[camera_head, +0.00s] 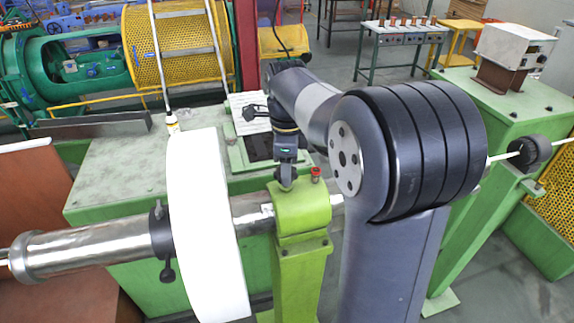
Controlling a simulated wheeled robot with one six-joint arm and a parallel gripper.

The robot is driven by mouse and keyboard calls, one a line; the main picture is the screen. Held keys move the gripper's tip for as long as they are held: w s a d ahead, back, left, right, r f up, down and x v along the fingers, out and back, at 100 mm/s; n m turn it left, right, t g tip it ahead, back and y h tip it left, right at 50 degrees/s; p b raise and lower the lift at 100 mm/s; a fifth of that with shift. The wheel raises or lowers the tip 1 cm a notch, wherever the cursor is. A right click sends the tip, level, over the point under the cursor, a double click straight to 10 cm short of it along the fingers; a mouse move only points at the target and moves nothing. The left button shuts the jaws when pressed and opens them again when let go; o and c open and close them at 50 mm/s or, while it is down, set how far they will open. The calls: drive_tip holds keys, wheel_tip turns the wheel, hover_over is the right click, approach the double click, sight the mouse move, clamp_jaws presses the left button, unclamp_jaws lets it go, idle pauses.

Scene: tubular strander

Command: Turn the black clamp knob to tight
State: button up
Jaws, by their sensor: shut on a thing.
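My gripper (287,165) points down over the light green bearing stand (300,208), in the middle of the view. It is shut on a small dark knob (286,183) at the top of the stand, which looks like the black clamp knob. The fingers and wrist hide most of the knob, so I cannot tell how far it is turned. A steel shaft (90,249) runs into the stand from the left.
A red knob (316,174) stands just right of my gripper. A white disc (205,225) and a black collar (160,232) sit on the shaft to the left. A green machine table (110,180) lies behind. My arm hides the area at right.

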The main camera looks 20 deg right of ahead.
drive_tip(key=shift+m, duration=0.6)
drive_tip(key=o, duration=1)
wheel_tip(320, 180, up, 11)
drive_tip(key=shift+f+b, duration=0.1)
drive_tip(key=shift+b, duration=0.4)
wheel_tip(320, 180, down, 11)
drive_tip(key=shift+r+p, duration=0.1)
drive_tip(key=shift+p, duration=0.4)
